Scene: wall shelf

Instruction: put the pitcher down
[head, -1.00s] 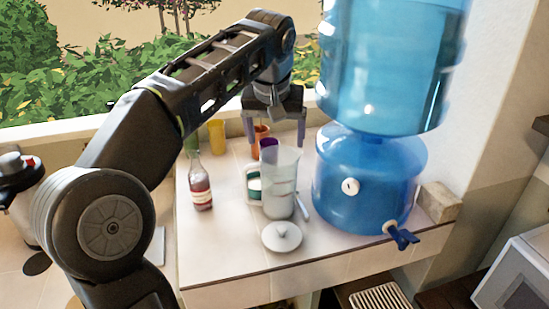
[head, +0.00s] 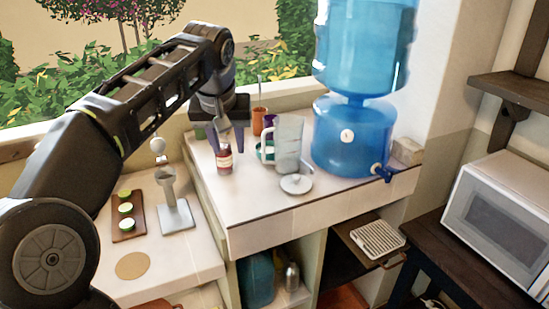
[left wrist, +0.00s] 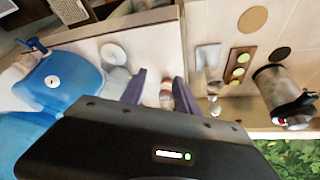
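The clear pitcher (head: 289,145) stands upright on the white counter (head: 260,200). Its round white lid (head: 296,184) lies on the counter in front of it; the lid also shows in the left wrist view (left wrist: 113,54). My left gripper (head: 226,145) is open, fingers pointing down, to the left of the pitcher and apart from it. A small bottle with red contents (head: 224,161) shows just below the fingertips; in the left wrist view it appears between the spread fingers (left wrist: 160,92). I see no contact with it. My right gripper is not in view.
A blue water dispenser (head: 352,140) stands right of the pitcher. An orange cup (head: 259,120) is behind. On the lower left surface are a wooden tray (head: 127,228) with green-topped pieces and a grey stand (head: 176,217). A microwave (head: 500,215) is far right. The counter's front strip is clear.

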